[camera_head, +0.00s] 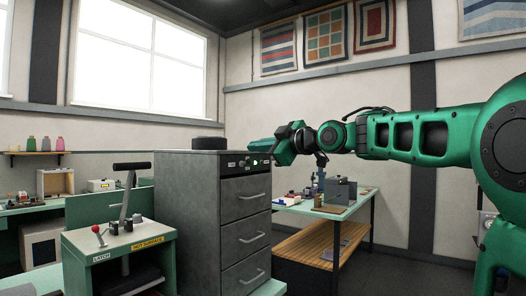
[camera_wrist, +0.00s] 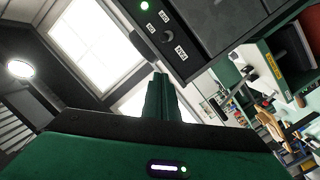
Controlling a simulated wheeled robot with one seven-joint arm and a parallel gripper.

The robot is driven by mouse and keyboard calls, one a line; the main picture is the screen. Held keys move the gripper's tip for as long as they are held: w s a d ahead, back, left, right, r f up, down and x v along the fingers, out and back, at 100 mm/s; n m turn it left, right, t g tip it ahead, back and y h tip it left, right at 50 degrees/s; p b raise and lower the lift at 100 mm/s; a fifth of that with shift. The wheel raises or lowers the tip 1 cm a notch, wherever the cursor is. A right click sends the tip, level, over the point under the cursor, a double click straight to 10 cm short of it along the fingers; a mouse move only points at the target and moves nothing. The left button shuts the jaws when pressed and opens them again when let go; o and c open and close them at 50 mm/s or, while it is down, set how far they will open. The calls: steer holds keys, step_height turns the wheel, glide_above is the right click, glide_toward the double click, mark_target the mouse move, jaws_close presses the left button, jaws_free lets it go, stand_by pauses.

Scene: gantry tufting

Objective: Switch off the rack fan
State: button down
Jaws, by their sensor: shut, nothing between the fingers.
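A grey drawer cabinet (camera_head: 197,200) stands in the middle of the head view, with a dark control strip (camera_head: 234,163) along its top front edge. A green light (camera_head: 257,162) glows on the strip. In the wrist view the green light (camera_wrist: 144,5) shows beside a small dark knob or switch (camera_wrist: 166,37), with small white labels (camera_wrist: 181,52) around it, too small to read surely. My gripper (camera_head: 256,146) is at the right end of the strip. In the wrist view its fingers (camera_wrist: 160,82) are together and empty, apparently just short of the panel.
A green stand with a lever (camera_head: 120,245) is close at the left. A green table (camera_head: 335,208) with tools stands behind at the right. The air before the drawers looks free.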

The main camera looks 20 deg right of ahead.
mark_target(246, 162)
steer(key=w+f, duration=0.3)
steer(key=w, duration=0.2)
steer(key=shift+w+d+f, duration=0.15)
steer(key=shift+w+d, duration=0.15)
steer(key=shift+w, duration=0.05)
steer(key=shift+s+d+f+t, duration=0.15)
steer(key=shift+f+t, duration=0.3)
steer(key=shift+t, duration=0.25)
step_height(246, 162, down, 2)
steer(key=shift+s+m+t+y, duration=0.15)
steer(key=shift+m+t+y, duration=0.25)
steer(key=shift+t+y, duration=0.55)
steer(key=shift+r+t+h, duration=0.1)
steer(key=shift+t+h, duration=0.15)
